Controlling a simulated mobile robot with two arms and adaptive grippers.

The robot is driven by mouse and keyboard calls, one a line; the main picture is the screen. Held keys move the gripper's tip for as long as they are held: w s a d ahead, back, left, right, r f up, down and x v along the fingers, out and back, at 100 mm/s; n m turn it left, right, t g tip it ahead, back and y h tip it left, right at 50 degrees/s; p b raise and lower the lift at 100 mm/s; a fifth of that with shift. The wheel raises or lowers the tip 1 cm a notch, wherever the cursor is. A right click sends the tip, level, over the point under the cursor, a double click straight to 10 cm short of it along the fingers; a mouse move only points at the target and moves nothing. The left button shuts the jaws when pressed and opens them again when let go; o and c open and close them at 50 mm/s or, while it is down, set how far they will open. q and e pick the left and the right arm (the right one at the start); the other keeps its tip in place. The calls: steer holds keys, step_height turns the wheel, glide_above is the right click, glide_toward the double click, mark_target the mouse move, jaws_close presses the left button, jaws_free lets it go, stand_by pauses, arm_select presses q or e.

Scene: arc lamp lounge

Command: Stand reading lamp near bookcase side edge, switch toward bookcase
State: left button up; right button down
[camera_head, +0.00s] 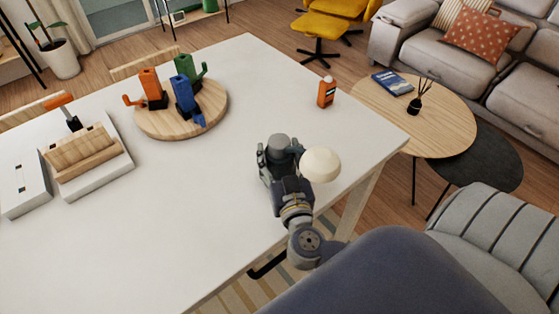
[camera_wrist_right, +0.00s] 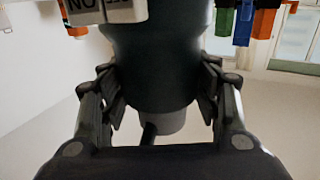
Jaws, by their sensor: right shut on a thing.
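My right gripper (camera_head: 278,165) is above the right part of the white table. It is shut on a dark cylindrical body (camera_wrist_right: 160,60), which fills the middle of the right wrist view between the two fingers. A cream rounded piece (camera_head: 320,164) shows beside the gripper in the head view. The dark body and cream piece look like parts of the reading lamp, but the gripper hides how they join. I cannot tell whether its bottom touches the table, or where its switch faces. I cannot make out a bookcase. My left gripper is not in view.
On the white table (camera_head: 190,215), a round wooden board (camera_head: 150,124) carries orange, blue and green pieces. An orange bottle (camera_head: 326,92) stands near the far right edge. A wooden piece on a white base (camera_head: 112,172) is at left. The table's middle is clear.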

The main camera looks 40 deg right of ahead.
steer(key=shift+f, duration=0.1)
stand_by(0.4)
steer(key=c, duration=0.5)
jaws_free()
steer(key=shift+f, duration=0.2)
steer(key=shift+r, duration=0.15)
steer(key=shift+b+v, duration=1.1)
steer(key=shift+v, duration=4.95)
